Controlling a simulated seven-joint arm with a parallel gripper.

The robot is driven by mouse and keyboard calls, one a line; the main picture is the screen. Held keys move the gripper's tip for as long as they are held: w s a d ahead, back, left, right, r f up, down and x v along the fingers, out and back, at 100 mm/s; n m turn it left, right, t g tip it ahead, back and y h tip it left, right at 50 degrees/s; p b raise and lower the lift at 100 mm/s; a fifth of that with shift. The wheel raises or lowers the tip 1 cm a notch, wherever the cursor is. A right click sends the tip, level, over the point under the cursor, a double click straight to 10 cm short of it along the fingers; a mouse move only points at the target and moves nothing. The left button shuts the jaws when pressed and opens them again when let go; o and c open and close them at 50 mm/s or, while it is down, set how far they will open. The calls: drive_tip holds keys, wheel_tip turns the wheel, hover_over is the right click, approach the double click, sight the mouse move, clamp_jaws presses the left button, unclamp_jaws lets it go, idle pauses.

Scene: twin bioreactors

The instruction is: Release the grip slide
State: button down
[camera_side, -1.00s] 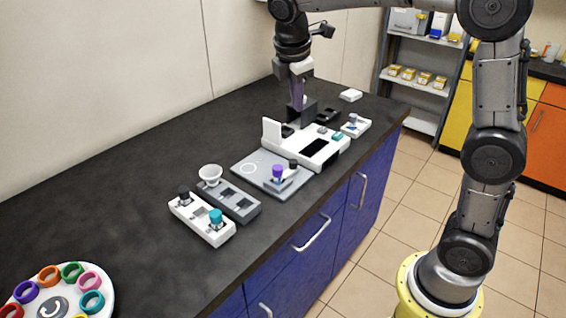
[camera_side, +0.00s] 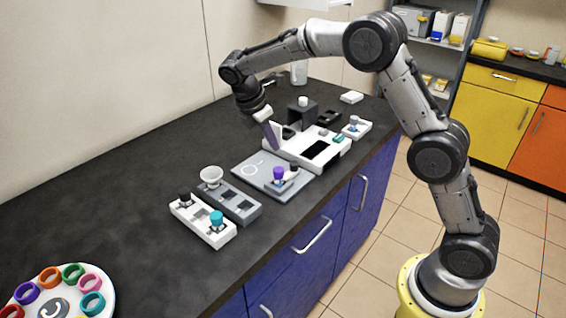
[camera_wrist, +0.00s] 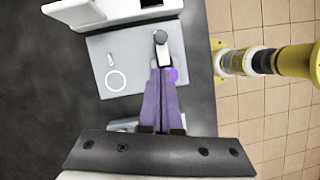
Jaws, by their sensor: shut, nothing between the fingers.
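No part is clearly marked as the grip slide, so I cannot tell which it is. A grey plate (camera_side: 250,163) carries a small fixture with a purple knob (camera_side: 278,172) and a black knob (camera_side: 293,163). In the wrist view the plate (camera_wrist: 110,55) shows a white ring, and the black knob (camera_wrist: 161,37) lies just beyond my fingertips. The purple knob (camera_wrist: 174,75) is partly hidden by my fingers. My gripper (camera_side: 275,149) is shut and empty, tilted, beside the white device (camera_side: 305,147); its fingers also show in the wrist view (camera_wrist: 160,72).
A black block (camera_side: 303,113) stands behind the device, with a small white holder (camera_side: 357,127) to its right. In front of the plate are a grey rack (camera_side: 235,200) with a white funnel (camera_side: 211,176) and a white rack (camera_side: 200,222).

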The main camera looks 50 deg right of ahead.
sight(288, 172)
drive_tip(key=x, duration=1)
drive_tip(key=shift+d, duration=1)
drive_tip(key=v, duration=1)
drive_tip(key=shift+a, duration=0.1)
